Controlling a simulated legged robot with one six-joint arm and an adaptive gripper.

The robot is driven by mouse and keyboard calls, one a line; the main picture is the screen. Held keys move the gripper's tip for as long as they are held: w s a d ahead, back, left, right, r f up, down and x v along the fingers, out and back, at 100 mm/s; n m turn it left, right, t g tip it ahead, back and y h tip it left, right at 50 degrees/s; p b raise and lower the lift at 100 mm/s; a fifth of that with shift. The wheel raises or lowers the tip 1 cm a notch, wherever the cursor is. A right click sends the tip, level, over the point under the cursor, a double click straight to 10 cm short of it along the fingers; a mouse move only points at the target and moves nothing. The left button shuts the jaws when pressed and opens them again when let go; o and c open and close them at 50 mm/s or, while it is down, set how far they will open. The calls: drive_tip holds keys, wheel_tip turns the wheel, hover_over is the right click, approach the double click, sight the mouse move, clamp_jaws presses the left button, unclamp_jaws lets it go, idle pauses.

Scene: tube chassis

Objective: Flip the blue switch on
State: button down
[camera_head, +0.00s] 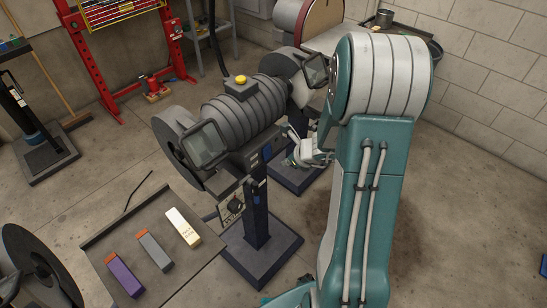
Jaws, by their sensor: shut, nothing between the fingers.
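The grey bench grinder (243,112) stands on a dark pedestal (256,215), with a yellow button (241,79) on top. A small blue patch (267,152) shows on the front of its body, beside a small dark panel; it looks like the blue switch. Its position, on or off, is too small to tell. My gripper (291,161) is just right of this patch, close to the grinder's front, shut and empty. I cannot tell whether it touches the grinder. My arm hides part of the area to the right.
A grey tray (205,262) with purple, grey and cream blocks is at lower left. A dial box (232,207) is by the pedestal. A red press frame (92,65) stands at the back. A large disc machine (308,22) is behind the grinder.

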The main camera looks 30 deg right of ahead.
sight(269, 158)
drive_tip(key=shift+w+a+f, duration=0.3)
drive_tip(key=shift+w+f, duration=0.1)
drive_tip(key=shift+w, duration=0.45)
drive_tip(key=shift+w+a+f, duration=0.35)
drive_tip(key=shift+w+f, duration=0.05)
drive_tip(key=shift+w, duration=0.45)
drive_tip(key=shift+w+a+f, duration=0.3)
drive_tip(key=shift+w+f, duration=0.1)
drive_tip(key=shift+w, duration=0.45)
drive_tip(key=shift+w+a+f, duration=0.1)
drive_tip(key=shift+w+f, duration=0.05)
drive_tip(key=shift+w, duration=0.2)
